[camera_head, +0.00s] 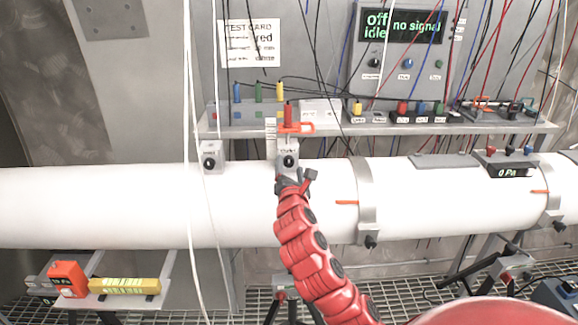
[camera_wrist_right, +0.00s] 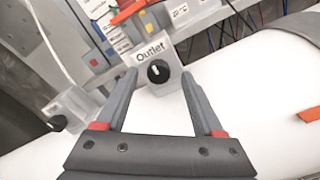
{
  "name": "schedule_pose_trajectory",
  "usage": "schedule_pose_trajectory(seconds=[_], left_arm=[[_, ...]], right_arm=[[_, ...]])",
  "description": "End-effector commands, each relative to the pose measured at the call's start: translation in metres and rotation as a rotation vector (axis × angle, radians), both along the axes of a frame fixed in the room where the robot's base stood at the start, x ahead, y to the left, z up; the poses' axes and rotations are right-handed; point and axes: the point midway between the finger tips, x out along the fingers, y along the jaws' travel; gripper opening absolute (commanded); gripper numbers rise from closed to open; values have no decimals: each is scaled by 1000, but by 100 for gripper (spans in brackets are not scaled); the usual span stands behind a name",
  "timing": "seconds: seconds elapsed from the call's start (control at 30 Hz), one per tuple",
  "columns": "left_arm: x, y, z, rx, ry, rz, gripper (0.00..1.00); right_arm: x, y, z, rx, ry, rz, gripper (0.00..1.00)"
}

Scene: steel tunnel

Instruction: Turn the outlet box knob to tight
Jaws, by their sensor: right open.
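The outlet box (camera_head: 287,147) is a small grey box on top of the white pipe, with a black round knob (camera_head: 289,161) on its front. In the right wrist view the box (camera_wrist_right: 168,90) is labelled "Outlet", and its knob (camera_wrist_right: 158,72) has a pale pointer mark toward its upper part. My right gripper (camera_wrist_right: 159,78) is open. Its two fingers reach toward the box, one on each side of the knob in the picture. I cannot tell whether they touch the box. In the head view the right gripper (camera_head: 291,178) is small and close below the knob. My left gripper is out of view.
A similar box (camera_head: 212,157) with a black knob stands to the left on the pipe (camera_head: 110,205). An orange-handled valve (camera_head: 297,128) and a shelf (camera_head: 370,129) with wired devices are just above. A pipe clamp (camera_head: 368,200) is to the right. White cables hang at left.

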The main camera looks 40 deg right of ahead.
Motion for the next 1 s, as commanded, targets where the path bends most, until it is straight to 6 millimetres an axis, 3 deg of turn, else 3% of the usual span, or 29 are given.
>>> schedule_pose_trajectory(seconds=[0.2,0.5,0.9,1.0], left_arm=[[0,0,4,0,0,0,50],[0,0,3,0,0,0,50],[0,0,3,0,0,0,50],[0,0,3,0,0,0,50]], right_arm=[[12,-6,0,0,-1,3,69],[14,-7,0,-2,-1,2,69],[14,-6,0,-2,-1,3,0],[14,-6,0,-2,-1,3,0]])
